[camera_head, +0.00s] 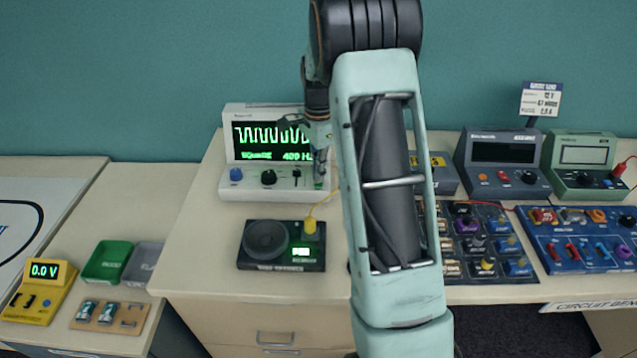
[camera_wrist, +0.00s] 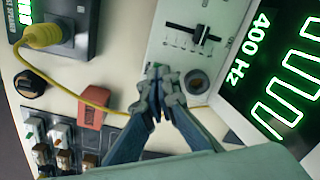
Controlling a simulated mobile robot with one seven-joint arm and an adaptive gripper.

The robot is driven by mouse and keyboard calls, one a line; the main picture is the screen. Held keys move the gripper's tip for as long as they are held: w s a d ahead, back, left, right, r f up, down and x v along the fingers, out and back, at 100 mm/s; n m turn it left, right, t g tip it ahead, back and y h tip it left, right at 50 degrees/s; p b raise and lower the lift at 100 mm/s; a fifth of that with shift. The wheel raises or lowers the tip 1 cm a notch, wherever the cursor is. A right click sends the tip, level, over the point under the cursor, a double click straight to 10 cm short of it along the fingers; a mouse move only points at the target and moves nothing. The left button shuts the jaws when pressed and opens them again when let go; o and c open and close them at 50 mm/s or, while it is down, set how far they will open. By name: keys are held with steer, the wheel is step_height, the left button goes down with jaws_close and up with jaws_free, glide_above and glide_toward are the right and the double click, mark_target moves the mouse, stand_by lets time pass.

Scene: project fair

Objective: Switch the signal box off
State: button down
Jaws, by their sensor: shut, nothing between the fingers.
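The signal box (camera_head: 262,148) is a white unit on the middle table. Its screen is lit green with a square wave and "400 Hz", so it is on. A blue knob (camera_head: 236,174), a black knob (camera_head: 268,177) and a slider (camera_head: 297,174) sit on its lower face. My gripper (camera_head: 319,178) is at the right end of that face and hides part of it. In the wrist view, my gripper (camera_wrist: 165,75) is shut and empty, its tips over the panel beside a dark round part (camera_wrist: 197,82). The slider (camera_wrist: 195,38) is apart from the tips. I cannot tell whether the tips touch the panel.
A black speaker unit (camera_head: 281,247) with a yellow plug (camera_head: 310,227) stands in front of the box; its yellow cable (camera_wrist: 75,92) runs below my fingers. A component board (camera_head: 476,236) and two meters (camera_head: 497,162) (camera_head: 580,165) are to the right.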

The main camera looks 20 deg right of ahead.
steer(key=shift+f+b, duration=0.35)
steer(key=shift+f, duration=0.2)
steer(key=shift+r, duration=0.1)
stand_by(0.3)
step_height(320, 180, up, 10)
steer(key=p, duration=0.7)
steer(key=shift+a, duration=0.1)
stand_by(0.5)
